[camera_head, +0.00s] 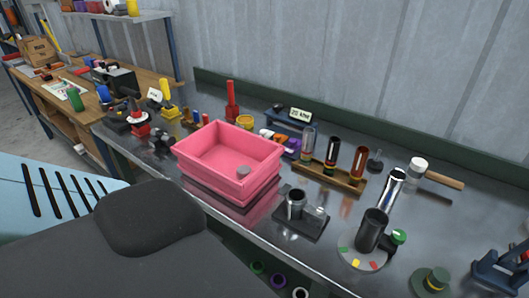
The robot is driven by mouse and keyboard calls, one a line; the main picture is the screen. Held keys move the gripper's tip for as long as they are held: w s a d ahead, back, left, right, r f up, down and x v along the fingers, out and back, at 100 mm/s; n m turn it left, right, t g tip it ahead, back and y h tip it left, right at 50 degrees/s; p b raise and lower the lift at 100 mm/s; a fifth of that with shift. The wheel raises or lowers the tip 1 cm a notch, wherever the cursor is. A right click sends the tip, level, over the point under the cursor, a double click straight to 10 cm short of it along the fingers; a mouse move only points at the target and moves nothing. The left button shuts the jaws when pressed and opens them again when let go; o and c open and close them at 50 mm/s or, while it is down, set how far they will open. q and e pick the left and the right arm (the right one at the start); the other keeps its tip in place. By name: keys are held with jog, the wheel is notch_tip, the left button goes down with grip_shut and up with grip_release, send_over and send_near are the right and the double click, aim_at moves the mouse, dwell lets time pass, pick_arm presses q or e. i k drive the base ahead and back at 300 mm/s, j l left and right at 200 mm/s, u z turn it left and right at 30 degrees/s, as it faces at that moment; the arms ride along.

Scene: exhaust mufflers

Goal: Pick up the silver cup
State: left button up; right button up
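Neither of my grippers is in view, and nothing covers the short cylinder.
A dark cylinder (373,230) stands on a round plate with a green-capped piece (398,238) beside it. Behind are a wooden rack (328,178) of upright tubes and a hammer (440,178). The bench runs along a corrugated wall. Some bare bench shows right of the dark cylinder.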

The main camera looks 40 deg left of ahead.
aim_at(243, 170)
jog(key=j+z, duration=0.3)
jog(key=k+j+z, duration=0.3)
jog(key=j, duration=0.2)
jog(key=k+j+z, duration=0.1)
jog(key=j, duration=0.35)
jog(key=k+j+z, duration=0.15)
jog(key=j, duration=0.3)
jog(key=k+j, duration=0.1)
jog(key=j, duration=0.2)
jog(key=k+j, duration=0.1)
jog(key=j, duration=0.15)
jog(key=k+j, duration=0.1)
jog(key=j, duration=0.2)
jog(key=k+j+u, duration=0.3)
jog(key=i+z, duration=0.3)
jog(key=k+l, duration=0.05)
jog(key=k, duration=0.05)
